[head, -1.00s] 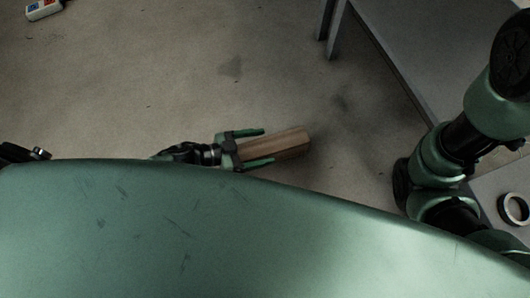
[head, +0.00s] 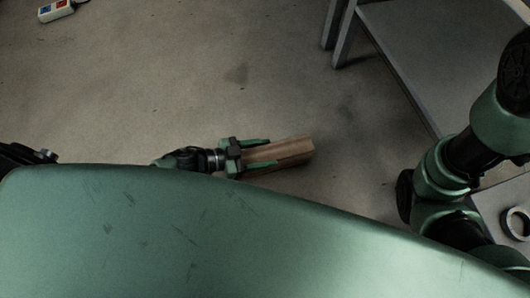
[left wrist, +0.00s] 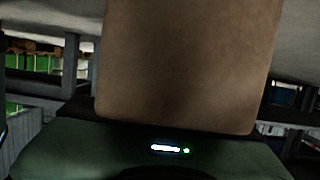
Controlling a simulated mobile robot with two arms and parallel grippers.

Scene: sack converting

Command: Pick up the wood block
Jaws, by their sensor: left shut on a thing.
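The wood block (head: 290,151) is a brown, oblong piece in the lower middle of the head view. My left gripper (head: 256,154) is shut on it, with one green finger along each long side. The block's far end sticks out past the fingertips to the right. In the left wrist view the wood block (left wrist: 188,65) fills the middle, close to the camera, and the fingers do not show. I cannot tell how high the block is above the floor. My right arm shows at the right of the head view, but its gripper is not in view.
A grey table (head: 415,60) with legs stands at the upper right. A grey surface at the right edge bears a dark ring (head: 514,223). A white box with coloured buttons (head: 56,11) lies at the upper left. The floor (head: 180,80) between is clear.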

